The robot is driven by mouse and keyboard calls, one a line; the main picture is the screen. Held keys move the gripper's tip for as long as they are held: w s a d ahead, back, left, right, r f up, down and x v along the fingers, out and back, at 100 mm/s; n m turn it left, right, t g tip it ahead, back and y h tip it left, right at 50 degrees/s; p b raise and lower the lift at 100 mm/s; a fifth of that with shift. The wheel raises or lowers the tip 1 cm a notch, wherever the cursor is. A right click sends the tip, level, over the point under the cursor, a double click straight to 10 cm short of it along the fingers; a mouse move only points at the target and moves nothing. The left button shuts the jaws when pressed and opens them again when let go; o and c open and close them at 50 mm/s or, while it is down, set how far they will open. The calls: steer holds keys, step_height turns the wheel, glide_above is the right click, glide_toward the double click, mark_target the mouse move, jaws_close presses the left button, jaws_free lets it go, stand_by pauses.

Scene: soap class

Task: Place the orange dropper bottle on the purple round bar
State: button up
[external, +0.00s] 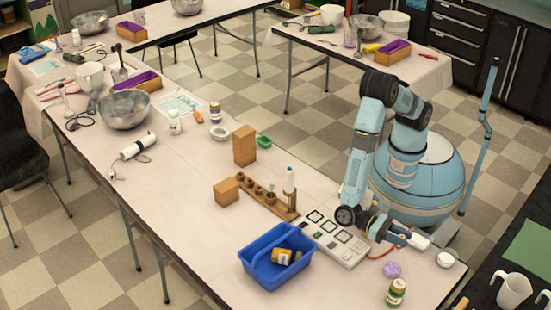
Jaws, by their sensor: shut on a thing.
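My gripper (408,238) is low over the right end of the table, beside the white panel with dark squares. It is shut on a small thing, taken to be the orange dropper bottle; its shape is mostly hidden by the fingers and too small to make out. The purple round bar (392,270) lies flat on the table, just below the gripper in the picture and apart from it. Nothing is seen on top of the bar.
A jar with a green label (396,292) stands below the bar. The white panel (343,246), a blue tray (263,275) holding a yellow jar, and a wooden rack (262,194) are to the left.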

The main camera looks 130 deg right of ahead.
steer(key=f, duration=0.2)
steer(key=w+f, duration=0.1)
steer(key=w+a+f, duration=0.1)
steer(key=f, duration=0.1)
steer(key=shift+f, duration=0.3)
steer(key=o, duration=1)
